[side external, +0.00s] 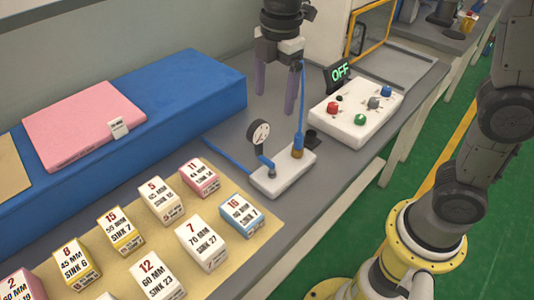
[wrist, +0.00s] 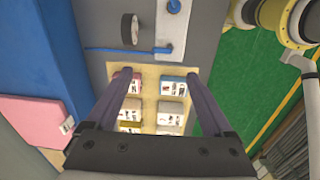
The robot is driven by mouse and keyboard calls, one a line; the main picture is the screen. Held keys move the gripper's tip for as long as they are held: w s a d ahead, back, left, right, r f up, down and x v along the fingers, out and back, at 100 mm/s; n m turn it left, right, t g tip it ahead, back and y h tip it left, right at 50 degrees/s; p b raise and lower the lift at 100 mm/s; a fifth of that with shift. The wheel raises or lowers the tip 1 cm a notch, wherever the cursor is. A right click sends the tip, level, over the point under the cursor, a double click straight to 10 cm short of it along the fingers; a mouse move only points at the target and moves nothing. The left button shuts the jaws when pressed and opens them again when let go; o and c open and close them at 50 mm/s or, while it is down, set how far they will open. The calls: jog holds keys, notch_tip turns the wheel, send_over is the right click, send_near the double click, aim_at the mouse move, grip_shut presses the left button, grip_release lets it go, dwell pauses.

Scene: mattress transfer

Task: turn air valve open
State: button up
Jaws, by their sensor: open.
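A white air block (side external: 284,174) lies on the grey bench. It carries a round pressure gauge (side external: 260,134), a brass fitting (side external: 297,153) and blue hoses (side external: 229,158); one hose rises from the fitting beside my gripper. I cannot tell for sure which part is the valve handle. My gripper (side external: 275,102) points down, open and empty, above and behind the block. In the wrist view the block (wrist: 171,38) and gauge (wrist: 129,30) lie beyond my fingertips (wrist: 158,80), near the top edge.
Several small labelled boxes (side external: 202,247) stand on a tan mat (side external: 118,203) in front of the block. A pink slab (side external: 82,124) lies on a long blue mattress (side external: 190,100) at the left. Bare bench lies between the mattress and the gauge.

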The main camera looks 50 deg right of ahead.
aim_at(267, 160)
jog(key=shift+g, duration=0.4)
jog(key=f, duration=0.5)
jog(key=a+f, duration=0.1)
jog(key=f, duration=1)
jog(key=shift+w+a+f, duration=0.15)
jog(key=shift+a+f, duration=0.1)
jog(key=shift+a, duration=0.1)
jog(key=c, duration=1.4)
jog(key=shift+o, duration=0.2)
